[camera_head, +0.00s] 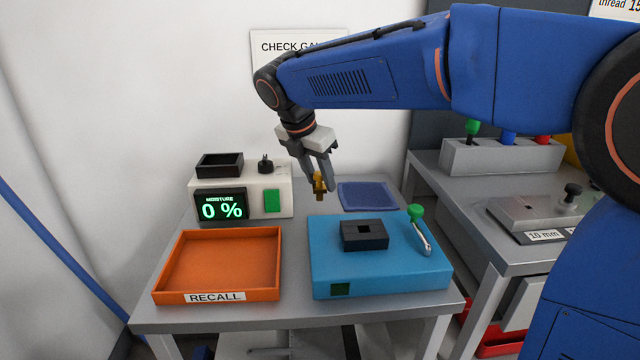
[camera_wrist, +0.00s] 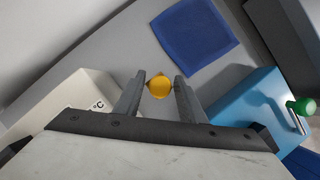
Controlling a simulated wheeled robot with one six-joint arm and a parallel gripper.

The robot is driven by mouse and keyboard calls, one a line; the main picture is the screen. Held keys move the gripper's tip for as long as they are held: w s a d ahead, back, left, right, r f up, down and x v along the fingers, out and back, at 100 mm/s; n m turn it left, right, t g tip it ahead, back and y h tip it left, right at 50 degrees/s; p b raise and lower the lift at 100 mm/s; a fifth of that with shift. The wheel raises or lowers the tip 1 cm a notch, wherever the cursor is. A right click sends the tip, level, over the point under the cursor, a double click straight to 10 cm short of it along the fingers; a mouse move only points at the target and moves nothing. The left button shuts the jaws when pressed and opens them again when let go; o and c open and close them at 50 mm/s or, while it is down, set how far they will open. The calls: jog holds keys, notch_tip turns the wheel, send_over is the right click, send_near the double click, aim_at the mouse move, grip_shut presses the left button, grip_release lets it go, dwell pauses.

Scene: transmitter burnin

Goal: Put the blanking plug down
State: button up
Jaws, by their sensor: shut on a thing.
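My gripper (camera_head: 319,185) is shut on a small brass-coloured blanking plug (camera_head: 319,188). The plug is held in the air above the grey table, between the white moisture meter and the blue fixture. In the wrist view the plug shows as a round yellow top (camera_wrist: 159,87) between the two fingers of my gripper (camera_wrist: 160,88). The fingers touch it on both sides. A dark blue mat (camera_head: 368,196) lies flat and empty on the table behind the fixture. It also shows in the wrist view (camera_wrist: 193,43), beyond the fingertips.
The blue fixture (camera_head: 330,270) carries a black socket block (camera_head: 364,235) and a green-knobbed lever (camera_head: 416,213). An orange RECALL tray (camera_head: 218,262) is empty. The moisture meter (camera_head: 268,183) reads 0 %. A second bench (camera_head: 455,220) stands at right.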

jog(key=shift+f, duration=0.9)
jog(key=shift+f, duration=0.15)
jog(key=o, duration=1)
jog(key=shift+o, duration=0.2)
jog(key=v, duration=1.2)
